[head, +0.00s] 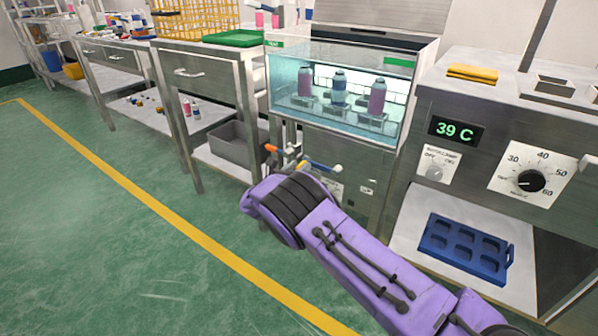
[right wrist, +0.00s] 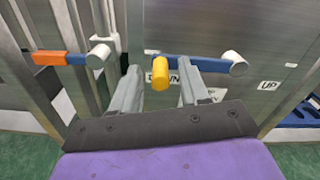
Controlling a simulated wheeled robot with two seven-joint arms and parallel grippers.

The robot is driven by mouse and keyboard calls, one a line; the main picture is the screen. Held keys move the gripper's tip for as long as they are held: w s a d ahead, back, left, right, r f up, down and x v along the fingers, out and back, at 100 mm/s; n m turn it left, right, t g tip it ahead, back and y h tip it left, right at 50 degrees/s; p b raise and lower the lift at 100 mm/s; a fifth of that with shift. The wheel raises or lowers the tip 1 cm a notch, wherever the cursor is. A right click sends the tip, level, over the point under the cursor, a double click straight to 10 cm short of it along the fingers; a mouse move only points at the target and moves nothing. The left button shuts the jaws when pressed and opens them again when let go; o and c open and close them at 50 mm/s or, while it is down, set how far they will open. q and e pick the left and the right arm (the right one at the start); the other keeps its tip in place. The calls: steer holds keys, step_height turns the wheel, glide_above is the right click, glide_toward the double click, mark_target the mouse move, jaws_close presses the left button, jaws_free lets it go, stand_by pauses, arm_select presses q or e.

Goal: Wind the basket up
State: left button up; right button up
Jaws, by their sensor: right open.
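The glass-fronted tank (head: 285,106) holds bottles, a pink one (head: 305,84), a dark teal one (head: 339,88) and another pink one (head: 377,98), in a basket low behind the glass. Below the tank is a crank with a blue arm (right wrist: 208,65), a white hub (right wrist: 237,63) and a yellow knob (right wrist: 160,72). Labels "DOWN" and "UP" (right wrist: 268,85) are on the panel behind. My right gripper (right wrist: 159,66) is open, with its fingers on either side of the yellow knob; contact cannot be told. In the head view my wrist hides most of it. My left gripper is out of view.
An orange-handled blue lever (right wrist: 62,59) on a white hub is left of the crank, near steel legs. Right of the tank, a console shows "39 C" (head: 456,130) above a blue tray (head: 465,250). A grey bin (head: 236,143) stands left. The green floor is clear.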

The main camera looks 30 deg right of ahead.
steer(key=shift+w+d, duration=0.1)
steer(key=shift+d, duration=0.25)
steer(key=shift+c, duration=0.3)
jaws_close()
steer(key=shift+r+m, duration=0.3)
